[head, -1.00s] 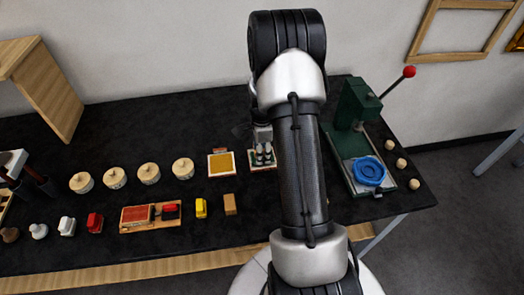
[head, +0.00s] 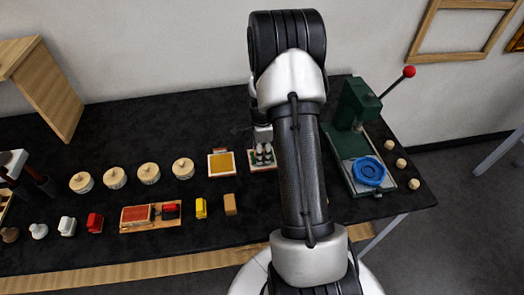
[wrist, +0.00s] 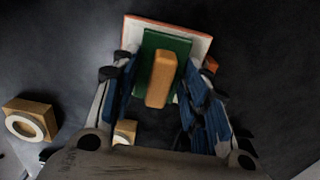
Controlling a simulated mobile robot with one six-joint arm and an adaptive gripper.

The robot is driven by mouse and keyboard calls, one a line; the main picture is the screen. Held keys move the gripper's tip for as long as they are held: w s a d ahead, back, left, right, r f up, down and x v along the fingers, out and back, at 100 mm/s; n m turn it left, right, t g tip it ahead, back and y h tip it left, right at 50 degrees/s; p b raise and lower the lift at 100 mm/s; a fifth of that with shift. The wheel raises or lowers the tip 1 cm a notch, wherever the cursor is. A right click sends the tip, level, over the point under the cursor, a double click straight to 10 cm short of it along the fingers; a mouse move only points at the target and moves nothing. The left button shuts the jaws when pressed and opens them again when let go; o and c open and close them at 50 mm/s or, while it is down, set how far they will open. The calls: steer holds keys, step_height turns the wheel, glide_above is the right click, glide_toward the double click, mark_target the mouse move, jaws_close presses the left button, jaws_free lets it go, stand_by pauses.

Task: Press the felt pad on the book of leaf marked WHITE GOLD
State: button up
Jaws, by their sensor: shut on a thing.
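My gripper (wrist: 158,88) is shut on the felt pad's wooden handle (wrist: 161,78) in the wrist view. The green pad (wrist: 180,50) lies beneath the handle, over a pale book of leaf with a red-orange edge (wrist: 135,24). The pad looks flat on the book, but I cannot tell how firmly they touch. In the head view my gripper (head: 264,147) is over this book (head: 254,166), partly hidden by my arm. A second book with a gold leaf (head: 221,163) lies to its left. No marking is readable.
Several round lidded pots (head: 149,174) stand left of the books. In front are a wooden block (head: 230,204), a yellow item (head: 201,208) and a tray with red pieces (head: 137,215). A green press (head: 356,105) with a blue ring (head: 369,171) stands right.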

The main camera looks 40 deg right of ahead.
steer(key=shift+r+p, duration=2.3)
steer(key=shift+r, duration=1.15)
